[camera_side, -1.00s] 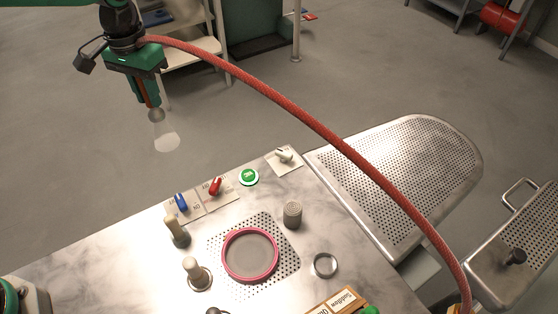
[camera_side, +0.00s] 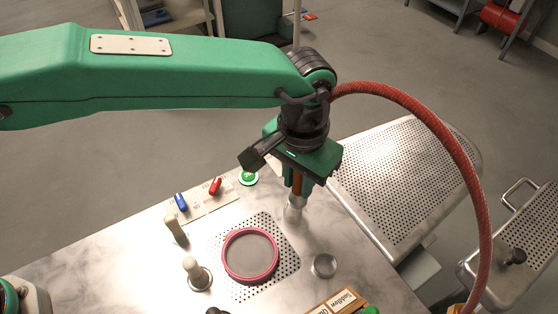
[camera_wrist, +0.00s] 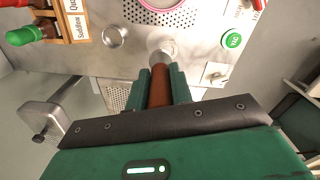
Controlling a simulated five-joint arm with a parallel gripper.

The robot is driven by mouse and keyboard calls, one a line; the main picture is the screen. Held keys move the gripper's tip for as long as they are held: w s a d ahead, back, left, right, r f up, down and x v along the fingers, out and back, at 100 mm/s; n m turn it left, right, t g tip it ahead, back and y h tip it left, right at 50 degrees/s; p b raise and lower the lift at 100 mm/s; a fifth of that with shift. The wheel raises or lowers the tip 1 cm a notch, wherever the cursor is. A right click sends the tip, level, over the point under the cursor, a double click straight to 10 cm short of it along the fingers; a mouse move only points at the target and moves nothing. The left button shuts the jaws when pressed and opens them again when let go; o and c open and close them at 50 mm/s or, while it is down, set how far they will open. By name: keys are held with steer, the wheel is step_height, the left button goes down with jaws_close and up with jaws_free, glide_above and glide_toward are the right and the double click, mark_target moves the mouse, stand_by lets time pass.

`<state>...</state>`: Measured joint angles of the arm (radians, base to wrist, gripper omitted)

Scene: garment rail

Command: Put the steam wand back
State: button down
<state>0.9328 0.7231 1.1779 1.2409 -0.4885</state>
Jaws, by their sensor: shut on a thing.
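My gripper (camera_side: 298,185) points down over the steel worktop and is shut on the steam wand (camera_side: 297,182). The wand is reddish-brown with a pale, blurry metallic head; it also shows between my green jaws in the wrist view (camera_wrist: 160,85). The red braided hose (camera_side: 440,130) arches from my wrist to the right and down to the worktop's right end. A small metal ring (camera_side: 324,265) lies on the worktop, right of and nearer than the wand head; it also shows in the wrist view (camera_wrist: 115,37). I cannot tell whether the head touches the worktop.
A pink ring (camera_side: 250,278) lies on a perforated plate left of the wand. Two pale pegs (camera_side: 175,230), blue and red switches (camera_side: 215,186) and a green button (camera_side: 248,178) stand nearby. A perforated board (camera_side: 410,180) extends right. A labelled wooden box (camera_side: 343,301) stands in front.

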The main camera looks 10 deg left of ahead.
steer(key=s+d+f+m, duration=0.1)
steer(key=s+d, duration=0.6)
steer(key=shift+d+f, duration=0.15)
steer(key=shift+f, duration=0.25)
steer(key=shift+f, duration=0.2)
steer(key=shift+f, duration=2.1)
steer(key=shift+f, duration=1.25)
stand_by(1.3)
steer(key=c, duration=0.8)
jaws_free()
steer(key=shift+c, duration=0.2)
steer(key=shift+r, duration=0.2)
